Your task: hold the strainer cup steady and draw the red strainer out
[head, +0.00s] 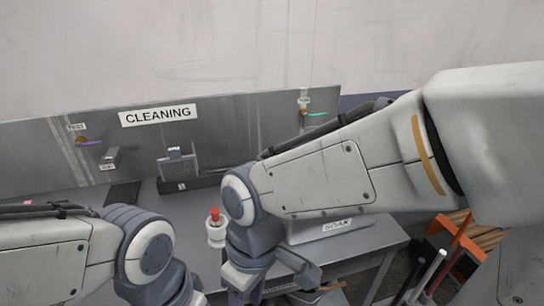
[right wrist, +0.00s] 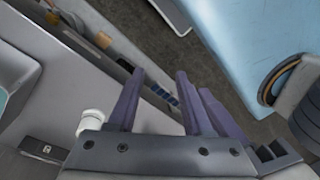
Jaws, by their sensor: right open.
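The white strainer cup (head: 216,238) stands upright on the grey bench in the head view, just left of my right wrist. The red strainer (head: 215,214) sits in its top, its red end sticking up. My right gripper (right wrist: 165,80) is open, its purple fingers apart with nothing between them. In the right wrist view a white round piece (right wrist: 93,121) shows left of the fingers, partly hidden by the gripper body; I cannot tell whether it is the cup. My left arm reaches in at the lower left of the head view, left of the cup; its fingers are out of sight.
A metal back panel with a CLEANING sign (head: 158,114) runs behind the bench. A dark slab (head: 122,194) and a grey block in a holder (head: 179,168) stand at the back. A plate marked SOAK (head: 337,225) lies right of my right wrist. An orange-black rack (head: 452,250) stands beyond the bench's right end.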

